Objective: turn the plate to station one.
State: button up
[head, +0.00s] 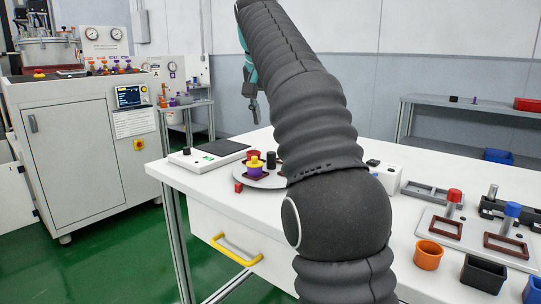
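The plate (246,182) is a round grey disc on the white table, partly hidden behind my arm. On it stand a purple and yellow part (256,170) in a dark red square frame, a black cylinder (271,159) and a red piece (252,154). A red block (238,187) shows at the plate's left front edge. I cannot read any station marks. My gripper (255,112) hangs in the air above and behind the plate, apart from it. It is small and seen side-on, so its opening is unclear.
A white box with a dark pad (218,153) lies left of the plate. At right are a tray with dark red frames (470,236), an orange cup (428,255), a black bin (483,273) and a grey rack (432,194). The table's left front is clear.

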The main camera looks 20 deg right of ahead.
aim_at(271, 153)
jog(key=x, duration=1.2)
jog(key=shift+w+d+f, duration=0.1)
jog(key=shift+w+f, duration=0.05)
jog(key=shift+f, duration=0.2)
grip_shut()
